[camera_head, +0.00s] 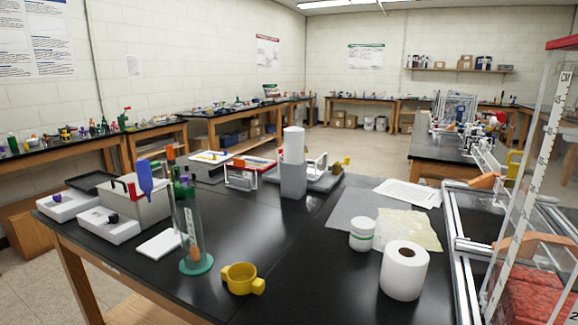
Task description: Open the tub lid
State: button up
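A small white tub (361,240) with a green band stands upright on the black table in the head view, right of the middle. A white lid (363,223) appears to sit on its top; I cannot make out any gap between lid and tub. A white paper roll stands in front of it to the right. My gripper is not in view, so its state and its distance from the tub do not show.
The paper roll (404,271) is close to the tub. A crumpled yellowish sheet (408,229) lies behind it. A yellow cup-like part (241,279) and a glass cylinder (193,236) stand to the left. A clear-panelled frame (530,190) rises at the right. The black table between is bare.

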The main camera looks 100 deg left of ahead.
aim_at(118, 186)
jog(key=u, duration=3.65)
